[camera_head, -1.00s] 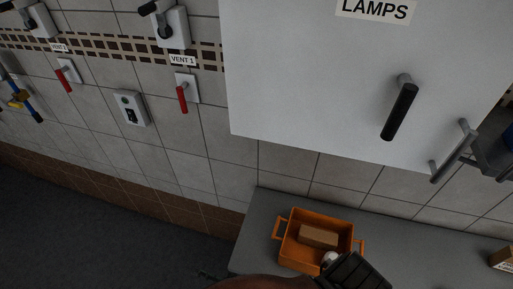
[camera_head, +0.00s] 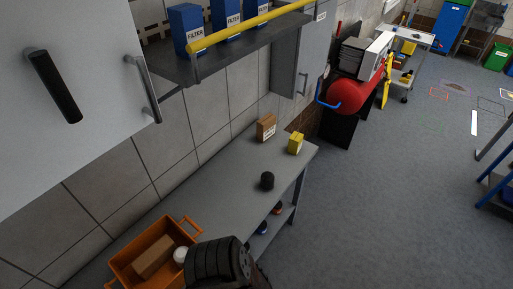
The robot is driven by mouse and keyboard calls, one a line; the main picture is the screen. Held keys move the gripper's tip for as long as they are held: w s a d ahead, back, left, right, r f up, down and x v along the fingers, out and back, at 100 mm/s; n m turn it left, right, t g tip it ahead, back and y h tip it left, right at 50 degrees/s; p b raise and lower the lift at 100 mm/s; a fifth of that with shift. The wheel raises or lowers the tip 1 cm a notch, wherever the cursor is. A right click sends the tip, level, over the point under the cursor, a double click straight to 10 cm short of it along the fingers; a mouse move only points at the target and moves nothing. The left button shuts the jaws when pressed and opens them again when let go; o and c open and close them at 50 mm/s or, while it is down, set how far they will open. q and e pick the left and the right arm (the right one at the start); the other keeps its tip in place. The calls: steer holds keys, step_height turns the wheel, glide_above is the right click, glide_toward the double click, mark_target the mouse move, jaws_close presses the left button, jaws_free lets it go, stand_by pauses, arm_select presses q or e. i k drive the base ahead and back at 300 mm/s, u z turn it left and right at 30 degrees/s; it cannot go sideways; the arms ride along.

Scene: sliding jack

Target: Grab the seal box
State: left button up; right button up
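Two small labelled boxes stand near the far end of the grey workbench (camera_head: 215,192). One is a brown box (camera_head: 266,127) close to the wall. The other is a yellow box (camera_head: 295,144) near the right edge. Their labels are too small to read, so I cannot tell which is the seal box. A dark ribbed part, which looks like part of my own arm, rises at the bottom centre in front of the orange crate. No gripper fingers can be made out, and nothing touches either box.
The orange crate (camera_head: 124,268) holds a brown block (camera_head: 154,257) and a white round thing (camera_head: 180,254). A black knob-like item (camera_head: 267,181) stands mid-bench. Above hang a cabinet (camera_head: 75,110) and a shelf with blue filter boxes (camera_head: 187,28) behind a yellow bar (camera_head: 245,27). Open floor lies right.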

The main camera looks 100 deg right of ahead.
mark_target(295, 141)
steer(key=k, duration=0.3)
steer(key=z, duration=3.05)
